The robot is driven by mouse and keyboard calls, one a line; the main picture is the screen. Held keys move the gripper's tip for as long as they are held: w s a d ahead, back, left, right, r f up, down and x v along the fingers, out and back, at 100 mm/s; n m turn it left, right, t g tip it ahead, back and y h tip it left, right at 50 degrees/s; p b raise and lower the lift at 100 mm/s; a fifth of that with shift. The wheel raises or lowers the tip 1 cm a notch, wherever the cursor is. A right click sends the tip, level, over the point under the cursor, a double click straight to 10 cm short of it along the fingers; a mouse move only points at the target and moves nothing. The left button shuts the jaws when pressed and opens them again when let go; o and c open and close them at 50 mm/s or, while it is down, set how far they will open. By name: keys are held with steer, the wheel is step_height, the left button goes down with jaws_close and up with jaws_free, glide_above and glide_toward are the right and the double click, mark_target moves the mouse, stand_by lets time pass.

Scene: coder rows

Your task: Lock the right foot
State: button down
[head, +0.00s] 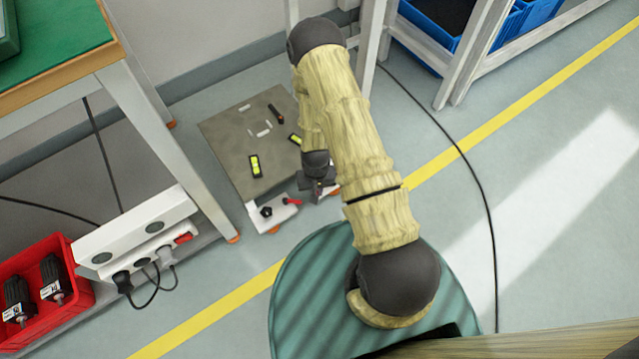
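A low grey plate (225,130) stands on the floor, its right part hidden behind my arm. At its front left corner is a white foot (272,217) with a black knob and a red lever (291,201) pointing right. The right foot (333,193) shows only as a small white and red patch beside my gripper; its lever position cannot be made out. My gripper (318,187) points down at the plate's front right corner, close to this foot. Whether it touches the foot or is open or shut cannot be told.
A workbench leg (165,150), white socket box (135,235) and red crate (72,318) stand left. A shelf (465,60) stands right; a black cable (470,165) crosses the floor.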

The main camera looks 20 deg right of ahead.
steer(key=shift+w+a+m+p, duration=0.1)
steer(key=shift+a+m+p, duration=0.2)
steer(key=shift+m+p, duration=0.5)
steer(key=shift+w+a+m+p, duration=0.1)
steer(key=shift+a+m+p, duration=0.15)
steer(key=shift+m+p, duration=0.6)
steer(key=shift+w+a+m+p, duration=0.1)
steer(key=shift+a+m+p, duration=0.2)
steer(key=shift+m+p, duration=0.5)
steer(key=c, duration=1.5)
jaws_free()
steer(key=shift+r, duration=0.1)
step_height(320, 180, up, 17)
steer(key=p, duration=0.7)
steer(key=shift+r+p, duration=0.1)
steer(key=shift+p, duration=0.25)
